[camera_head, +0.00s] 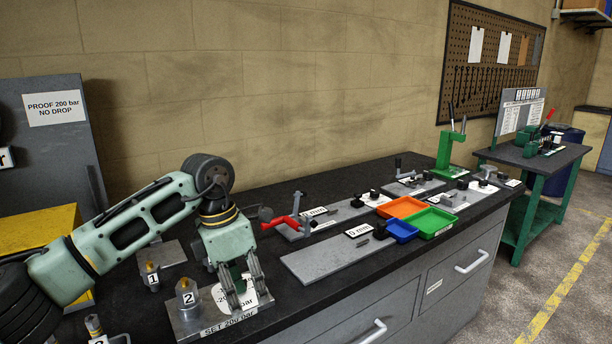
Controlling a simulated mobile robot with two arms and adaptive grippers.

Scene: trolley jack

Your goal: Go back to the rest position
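My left arm comes in from the left, and its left gripper (246,299) points down over the steel block marked SET 200 bar (213,326). Its two fingers look apart, with part of a round white label (222,297) showing behind and between them. I see nothing held, though the fingers hide part of the block. A brass-topped fitting marked 2 (187,296) stands upright on the block, just left of the fingers. My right gripper is not in view.
A similar fitting marked 1 (151,276) stands to the left. On the black bench are a red-handled clamp (283,221), a grey 0 mm plate (325,262), orange (401,207), green (431,222) and blue (402,230) trays, and a green press (451,152). A grey PROOF 200 bar panel (60,145) stands behind the arm.

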